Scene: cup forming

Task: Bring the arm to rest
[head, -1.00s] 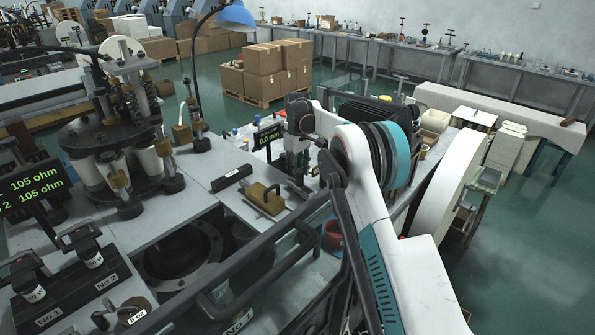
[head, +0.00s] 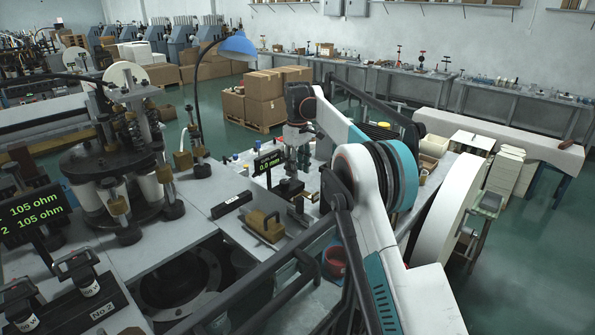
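My arm (head: 385,240), white with teal and black parts, reaches from the lower right toward the middle of the head view. Its black wrist (head: 299,101) is raised above the grey workbench (head: 215,187).
A multi-post machine (head: 115,165) stands left. A blue lamp (head: 237,45) rises behind. Green floor lies open at far right.

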